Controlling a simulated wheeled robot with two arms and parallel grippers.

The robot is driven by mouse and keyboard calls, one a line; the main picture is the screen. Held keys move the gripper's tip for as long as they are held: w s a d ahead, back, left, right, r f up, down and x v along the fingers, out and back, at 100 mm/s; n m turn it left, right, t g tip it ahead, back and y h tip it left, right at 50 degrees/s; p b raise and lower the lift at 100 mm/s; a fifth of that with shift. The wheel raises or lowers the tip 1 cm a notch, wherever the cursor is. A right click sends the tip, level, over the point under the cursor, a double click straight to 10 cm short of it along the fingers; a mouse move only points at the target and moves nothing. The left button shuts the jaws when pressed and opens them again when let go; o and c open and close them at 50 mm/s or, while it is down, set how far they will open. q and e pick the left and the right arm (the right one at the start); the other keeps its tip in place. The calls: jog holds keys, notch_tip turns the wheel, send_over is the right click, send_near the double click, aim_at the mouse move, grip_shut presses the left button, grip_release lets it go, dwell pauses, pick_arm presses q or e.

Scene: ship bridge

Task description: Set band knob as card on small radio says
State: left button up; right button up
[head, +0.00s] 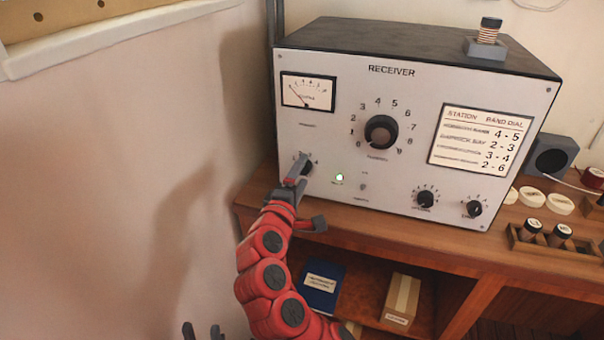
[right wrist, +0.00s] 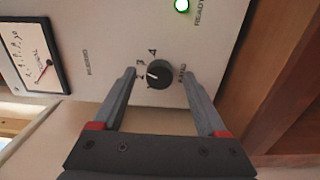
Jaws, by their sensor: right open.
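The band knob (right wrist: 160,73) is small, black and round on the receiver's front. Its white mark points left in the right wrist view, seemingly near the 2. My right gripper (right wrist: 160,90) is open, with one finger on each side of the knob; contact cannot be told. In the head view my right gripper (head: 305,195) partly covers the band knob (head: 304,168). My left gripper (head: 203,332) shows only its tips at the bottom edge, apart and empty. The receiver (head: 320,135) carries a station chart (head: 481,138) with rows 4-5, 2-3, 3-4 and 2-6; the station names are blurred.
A large tuning knob (head: 381,132) and two smaller knobs (head: 425,198) (head: 474,208) are on the receiver. A green lamp (head: 339,177) is lit. A dark speaker-like box (head: 552,158) stands at right; no card is readable on it. Shelf items lie below the desk.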

jog(key=b+v, duration=0.1)
jog(key=v, duration=1.5)
jog(key=shift+s, duration=0.25)
